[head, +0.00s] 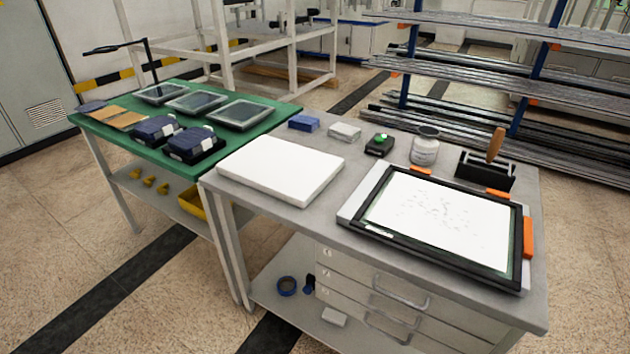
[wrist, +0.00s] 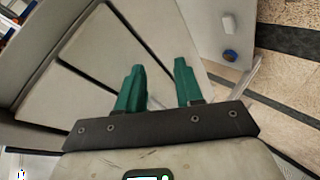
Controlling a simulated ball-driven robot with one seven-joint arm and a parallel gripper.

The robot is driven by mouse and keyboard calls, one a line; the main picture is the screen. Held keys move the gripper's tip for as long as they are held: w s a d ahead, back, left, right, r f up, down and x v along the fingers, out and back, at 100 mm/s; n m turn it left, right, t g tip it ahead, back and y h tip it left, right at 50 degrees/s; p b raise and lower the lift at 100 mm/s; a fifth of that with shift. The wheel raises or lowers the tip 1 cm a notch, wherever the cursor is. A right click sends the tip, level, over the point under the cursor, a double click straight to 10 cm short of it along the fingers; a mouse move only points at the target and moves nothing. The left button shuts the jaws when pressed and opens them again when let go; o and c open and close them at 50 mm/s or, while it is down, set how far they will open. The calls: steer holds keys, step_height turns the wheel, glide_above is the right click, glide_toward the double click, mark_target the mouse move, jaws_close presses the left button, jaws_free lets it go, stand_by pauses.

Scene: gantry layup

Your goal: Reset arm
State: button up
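My gripper (wrist: 157,88) shows in the wrist view with two green fingers on a dark bar. The fingers stand apart with nothing between them, so it is open and empty. Beyond the fingers are pale panels with dark seams, apparently the drawer fronts of the grey workbench (wrist: 115,45). My arm and gripper do not show in the head view.
The grey workbench (head: 320,208) holds a white slab (head: 280,167), a black-framed panel (head: 523,240), a jar (head: 425,147) and a black holder with a wooden handle (head: 487,175). A green table (head: 190,98) adjoins it. Floor (head: 60,240) is clear at front left.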

steer(key=s+a+r+m+g+y+p, duration=0.1)
steer(key=s+a+r+m+g+p, duration=0.1)
steer(key=s, duration=0.7)
steer(key=s+a+r+m+g+y+p, duration=0.1)
steer(key=s+a+r+m+g+p, duration=0.1)
steer(key=s+r+m+g+p, duration=0.2)
steer(key=s+r+m+g, duration=0.3)
steer(key=s+r+g, duration=0.1)
steer(key=r, duration=0.2)
steer(key=shift+s+y, duration=0.3)
steer(key=shift+s, duration=0.05)
steer(key=shift+o, duration=0.2)
